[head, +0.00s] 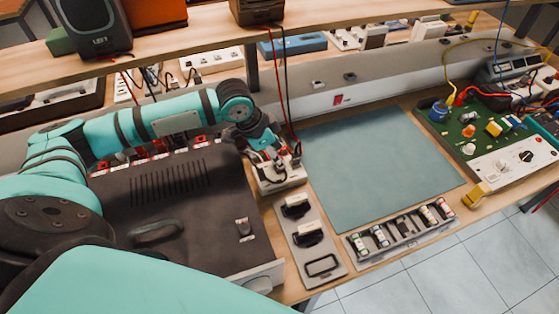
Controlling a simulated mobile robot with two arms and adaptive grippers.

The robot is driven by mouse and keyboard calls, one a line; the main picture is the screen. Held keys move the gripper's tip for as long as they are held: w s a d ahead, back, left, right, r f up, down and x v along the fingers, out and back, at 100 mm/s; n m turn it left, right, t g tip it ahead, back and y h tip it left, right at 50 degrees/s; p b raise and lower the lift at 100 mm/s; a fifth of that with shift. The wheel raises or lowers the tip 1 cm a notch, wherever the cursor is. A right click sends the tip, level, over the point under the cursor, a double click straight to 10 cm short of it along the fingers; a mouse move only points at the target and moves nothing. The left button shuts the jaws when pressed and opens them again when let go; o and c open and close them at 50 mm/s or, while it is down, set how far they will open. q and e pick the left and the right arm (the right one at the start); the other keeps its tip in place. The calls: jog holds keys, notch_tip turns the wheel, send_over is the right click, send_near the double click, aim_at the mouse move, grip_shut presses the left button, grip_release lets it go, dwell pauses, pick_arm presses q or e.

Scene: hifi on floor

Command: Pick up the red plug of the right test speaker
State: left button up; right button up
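A dark brown speaker box (257,10) stands on the upper shelf at top centre, cut off by the picture edge. A red cable (273,55) and a black cable (286,80) hang from near it down to a small pale block (281,179) on the bench. The cables end at small dark plugs (297,152) at the block's back right; I cannot pick out the red plug clearly. My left gripper (274,158) points down just over the block, close beside the cable ends. Its fingers are too small and covered to show whether they hold anything. My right gripper is out of view.
A dark amplifier case (180,205) lies under my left arm, with red terminals along its back. A grey holder (310,240), a tray of small parts (402,230) and a green circuit board (480,130) lie to the right. The blue-green mat (375,165) is bare.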

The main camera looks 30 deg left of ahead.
pick_arm(q)
jog(key=shift+x, duration=1.45)
grip_shut()
